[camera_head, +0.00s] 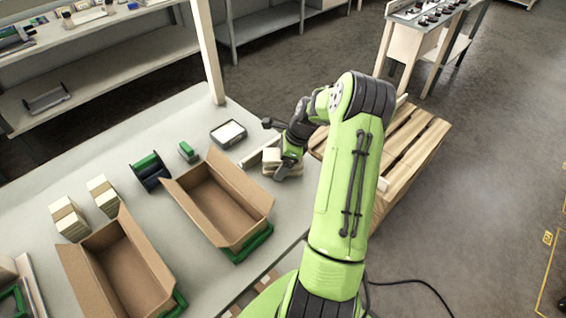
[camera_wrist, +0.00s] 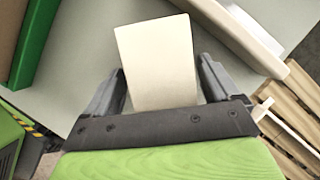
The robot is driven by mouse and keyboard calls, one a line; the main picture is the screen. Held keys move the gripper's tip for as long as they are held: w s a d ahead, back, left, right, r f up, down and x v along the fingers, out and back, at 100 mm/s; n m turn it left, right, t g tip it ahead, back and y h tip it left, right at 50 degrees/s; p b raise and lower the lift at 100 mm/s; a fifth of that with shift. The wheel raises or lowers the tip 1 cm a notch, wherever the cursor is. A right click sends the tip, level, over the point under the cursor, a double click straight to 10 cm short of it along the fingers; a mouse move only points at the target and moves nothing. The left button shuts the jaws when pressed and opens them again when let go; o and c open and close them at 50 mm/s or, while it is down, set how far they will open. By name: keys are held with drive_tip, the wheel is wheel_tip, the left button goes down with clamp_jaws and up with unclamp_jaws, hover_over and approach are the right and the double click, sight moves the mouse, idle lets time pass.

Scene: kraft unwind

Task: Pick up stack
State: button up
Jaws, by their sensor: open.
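A cream stack (camera_head: 271,160) lies on the right end of the grey table, partly hidden by my gripper (camera_head: 289,170). In the wrist view the stack (camera_wrist: 158,62) shows as a pale block with a flat top, between the two dark fingers of my gripper (camera_wrist: 160,90). The fingers are apart, with a gap visible on each side of the stack. Two other cream stacks (camera_head: 70,219) (camera_head: 103,195) stand at the left of the table. The lower part of the stack under my gripper is hidden.
Two open cardboard boxes (camera_head: 231,190) (camera_head: 127,258) stand on the table, the nearer one left of my gripper. A tape dispenser (camera_head: 150,171) and a dark tray (camera_head: 229,133) stand behind. A light strip (camera_head: 262,149) lies beside the stack. A wooden pallet (camera_head: 415,145) is to the right.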

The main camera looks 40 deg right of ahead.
drive_tip(key=shift+f, duration=0.15)
drive_tip(key=c, duration=1.1)
